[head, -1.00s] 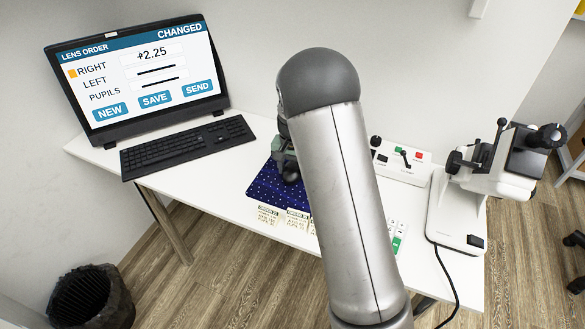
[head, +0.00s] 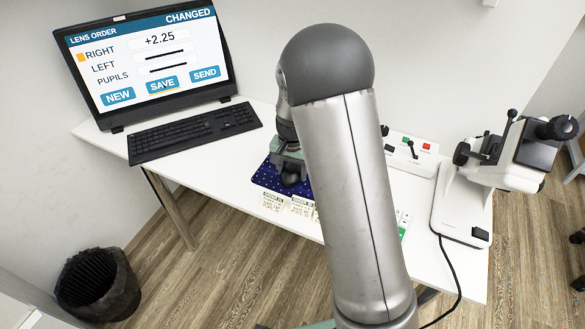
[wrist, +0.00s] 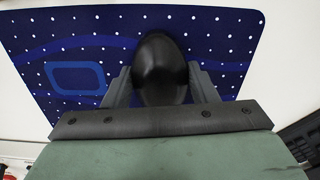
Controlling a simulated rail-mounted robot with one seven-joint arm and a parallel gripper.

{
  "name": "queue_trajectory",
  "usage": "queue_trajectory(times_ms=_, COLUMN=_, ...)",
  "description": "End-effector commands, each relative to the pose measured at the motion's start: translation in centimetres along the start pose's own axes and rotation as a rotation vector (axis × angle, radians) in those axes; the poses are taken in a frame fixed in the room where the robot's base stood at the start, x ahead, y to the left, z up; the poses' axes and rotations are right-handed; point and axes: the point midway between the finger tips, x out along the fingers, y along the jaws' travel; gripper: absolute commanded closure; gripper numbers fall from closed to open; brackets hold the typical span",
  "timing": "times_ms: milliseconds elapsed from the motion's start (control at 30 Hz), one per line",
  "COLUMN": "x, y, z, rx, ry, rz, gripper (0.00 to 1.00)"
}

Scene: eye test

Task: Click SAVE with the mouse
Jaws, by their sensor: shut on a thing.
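The black mouse (wrist: 160,68) sits on the blue dotted mat (wrist: 75,45) in the wrist view. My gripper (wrist: 160,88) is shut on its sides, one finger on each flank. In the head view the mouse (head: 292,180) shows small and dark on the mat (head: 268,178), below my gripper (head: 289,166), partly hidden by my arm. The monitor (head: 147,60) shows LENS ORDER with "CHANGED" at the top right and +2.25 beside RIGHT. The SAVE button (head: 162,84) has a yellow edge along its bottom, and a small dark pointer appears on it.
A black keyboard (head: 195,133) lies left of the mat. Paper cards (head: 285,204) lie at the mat's front edge. A switch box (head: 410,152) and a white optical instrument (head: 465,205) stand to the right. A bin (head: 97,285) is on the floor.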

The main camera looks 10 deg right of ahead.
Motion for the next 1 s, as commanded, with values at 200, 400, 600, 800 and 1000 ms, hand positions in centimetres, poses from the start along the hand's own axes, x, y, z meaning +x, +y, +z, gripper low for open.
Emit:
queue_trajectory(times_ms=200, x=0.0, y=0.0, z=0.0, rx=0.000, ry=0.000, rz=0.000, gripper=0.22)
queue_trajectory(times_ms=400, x=0.0, y=0.0, z=0.0, rx=0.000, ry=0.000, rz=0.000, gripper=0.22)
queue_trajectory(times_ms=600, x=-1.4, y=-0.1, z=0.0, rx=-0.001, ry=0.001, rz=-0.002, gripper=0.22)
queue_trajectory(times_ms=800, x=-5.8, y=-0.1, z=-0.1, rx=-0.002, ry=0.004, rz=-0.004, gripper=0.22)
queue_trajectory(times_ms=1000, x=-10.7, y=-0.1, z=-0.1, rx=-0.001, ry=0.004, rz=-0.003, gripper=0.22)
